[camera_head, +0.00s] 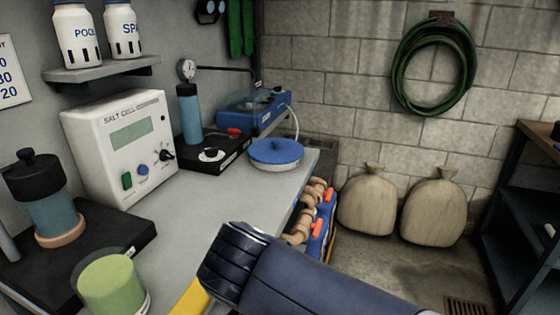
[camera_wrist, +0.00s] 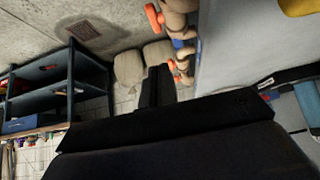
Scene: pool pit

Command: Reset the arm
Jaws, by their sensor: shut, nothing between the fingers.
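My gripper (camera_wrist: 157,88) shows in the wrist view as dark fingers that are shut with nothing between them. It is over the open side of the room, apart from the counter edge, with two sacks beyond its tips. In the head view my dark blue arm reaches in from the bottom right and ends near the counter's front edge. The fingers cannot be made out there. The wrist view is rolled over, so the floor lies at its top.
The grey counter (camera_head: 205,207) carries a white salt cell box (camera_head: 117,145), a green cup (camera_head: 110,285) and a blue-lidded round dish (camera_head: 276,152). Two sacks (camera_head: 367,203) stand by the block wall. A dark shelf rack (camera_head: 515,220) is at right. Floor between is clear.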

